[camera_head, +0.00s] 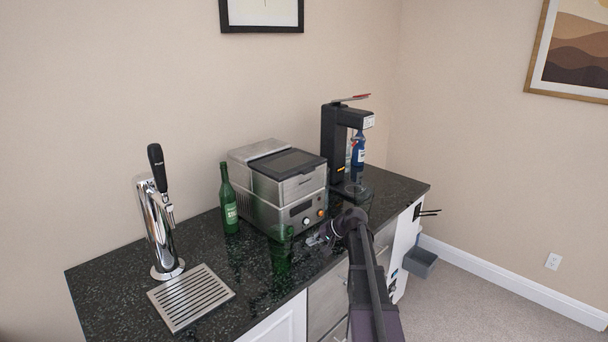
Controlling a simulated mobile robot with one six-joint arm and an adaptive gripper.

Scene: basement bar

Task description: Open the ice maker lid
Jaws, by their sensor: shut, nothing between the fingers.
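The ice maker (268,207) is a boxy steel machine on the black speckled counter, against the wall. Its lid (287,163) has a dark panel on top and a steel front edge, and looks down. A display and round knobs are on its front. My gripper (316,240) is low in front of the machine, near the counter's front edge, below the lid and apart from it. Its fingers are shut and empty, and look small and partly blended with the dark counter.
A green bottle (229,199) stands just left of the ice maker. A chrome beer tap (158,228) and a slatted drip tray (191,297) are farther left. A black dispenser (330,140) with a blue bottle (358,148) stands close on the right.

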